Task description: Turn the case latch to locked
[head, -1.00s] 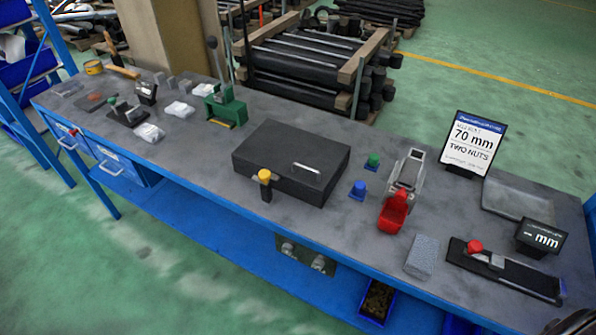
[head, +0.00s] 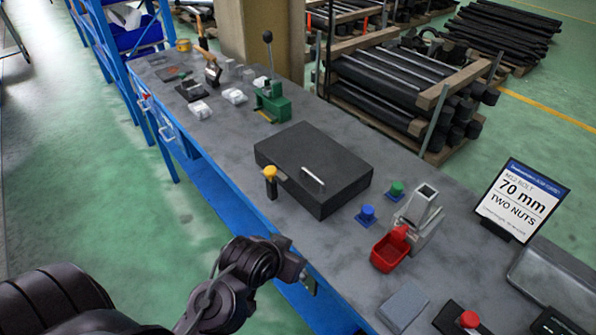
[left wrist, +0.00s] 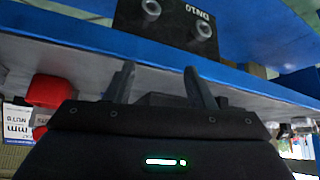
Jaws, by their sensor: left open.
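The black case (head: 330,160) lies closed on the bench, with a silver handle (head: 313,180) on its lid. The latch with a yellow knob (head: 270,172) stands on a dark stem at the case's left front edge. My left gripper (head: 306,284) is open and empty at the bench's front edge, below and apart from the latch. In the left wrist view the open fingers (left wrist: 162,85) point at the bench edge. A dark block between them may be the case; the latch cannot be made out there. My right gripper is not in view.
Right of the case stand a blue button (head: 366,214), a green button (head: 396,188) and a red bin (head: 390,250) on a metal chute. A green press (head: 272,102) stands behind left. The blue bench edge (left wrist: 70,45) crosses the left wrist view.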

